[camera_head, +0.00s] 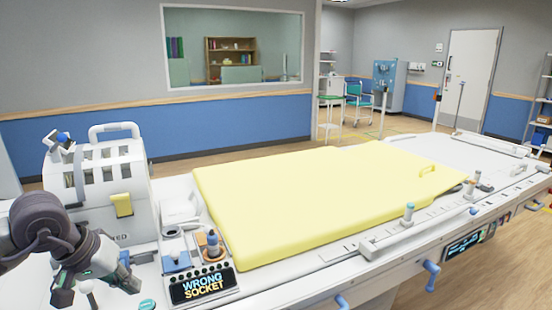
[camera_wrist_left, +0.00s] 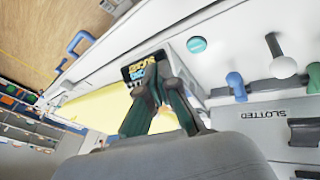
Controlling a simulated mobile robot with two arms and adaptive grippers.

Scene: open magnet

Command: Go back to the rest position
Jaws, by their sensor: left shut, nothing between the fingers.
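My left gripper (camera_head: 96,284) is at the lower left of the head view, over the near left end of the white table. In the left wrist view its dark green fingers (camera_wrist_left: 158,92) are shut with nothing held between them. Beside it is a small panel (camera_head: 203,286) reading "WRONG SOCKET", which also shows beyond the fingers in the left wrist view (camera_wrist_left: 146,68). A pale yellow pad (camera_head: 320,200) lies along the table. My right gripper is in neither view.
A white housing with slots and a handle (camera_head: 108,180) stands behind my left gripper. Blue handles (camera_head: 431,272) stick out from the table's front. Open floor lies at the right.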

